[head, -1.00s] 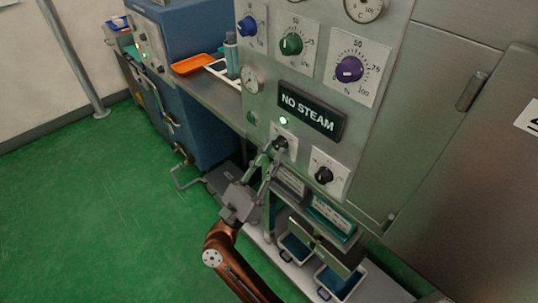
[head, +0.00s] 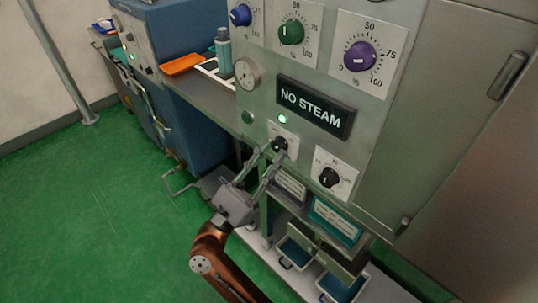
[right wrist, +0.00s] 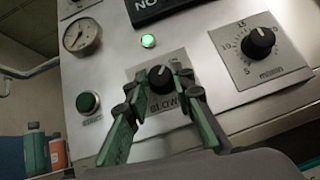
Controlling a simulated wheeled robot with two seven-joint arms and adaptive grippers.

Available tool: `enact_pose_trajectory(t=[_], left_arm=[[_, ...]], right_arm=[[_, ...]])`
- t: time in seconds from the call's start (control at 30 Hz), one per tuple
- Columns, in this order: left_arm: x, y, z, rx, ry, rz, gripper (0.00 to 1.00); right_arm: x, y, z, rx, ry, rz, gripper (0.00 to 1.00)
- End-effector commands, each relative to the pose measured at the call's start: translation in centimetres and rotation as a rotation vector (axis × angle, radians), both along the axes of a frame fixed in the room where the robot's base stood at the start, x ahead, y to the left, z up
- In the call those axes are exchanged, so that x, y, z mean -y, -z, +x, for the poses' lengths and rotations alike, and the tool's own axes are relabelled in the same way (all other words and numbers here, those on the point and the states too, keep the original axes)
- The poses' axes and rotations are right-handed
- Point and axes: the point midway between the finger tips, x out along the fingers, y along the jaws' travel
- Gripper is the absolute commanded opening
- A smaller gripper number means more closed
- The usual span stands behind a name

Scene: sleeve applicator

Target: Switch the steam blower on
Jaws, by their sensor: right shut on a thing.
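The blower switch is a small black knob (head: 281,142) on a pale plate, low on the grey control panel (head: 262,110). In the right wrist view its plate reads BLOW, and the knob (right wrist: 160,77) has a white mark near the top, leaning slightly right. My right gripper (head: 277,149) is shut on this knob, one finger on each side; the fingers also show in the right wrist view (right wrist: 161,84). A NO STEAM sign (head: 312,106) sits above, with a lit green lamp (head: 282,119) beside it. My left gripper is not in view.
Another black dial (head: 329,178) is close to the right of the switch. A green button (right wrist: 88,102) and a gauge (head: 248,74) are to the left. Blue and purple (head: 359,57) dials sit higher. Bins (head: 343,286) stand below. Green floor is clear at left.

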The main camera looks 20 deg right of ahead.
Motion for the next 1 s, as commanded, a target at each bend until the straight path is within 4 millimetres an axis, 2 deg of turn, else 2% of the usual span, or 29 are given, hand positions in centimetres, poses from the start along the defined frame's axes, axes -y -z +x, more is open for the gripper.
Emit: enact_pose_trajectory(t=[0.07,0.1,0.3,0.67,0.77,1.0], left_arm=[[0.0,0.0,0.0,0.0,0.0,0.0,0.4],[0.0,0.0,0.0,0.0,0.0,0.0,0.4],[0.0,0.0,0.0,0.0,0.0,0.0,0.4],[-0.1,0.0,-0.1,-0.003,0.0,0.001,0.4],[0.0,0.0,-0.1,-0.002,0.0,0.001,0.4],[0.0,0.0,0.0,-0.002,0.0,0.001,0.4]], right_arm=[[0.0,0.0,0.0,0.002,-0.001,0.002,0.0],[0.0,0.0,0.0,0.002,-0.001,0.002,0.25],[0.0,0.0,0.0,0.0,-0.001,0.001,0.39],[-0.3,0.3,0.0,-0.001,-0.001,0.001,0.4],[-1.1,1.1,-0.2,-0.003,-0.004,0.001,0.4],[-4.5,4.5,-0.9,-0.005,-0.002,-0.001,0.4]])
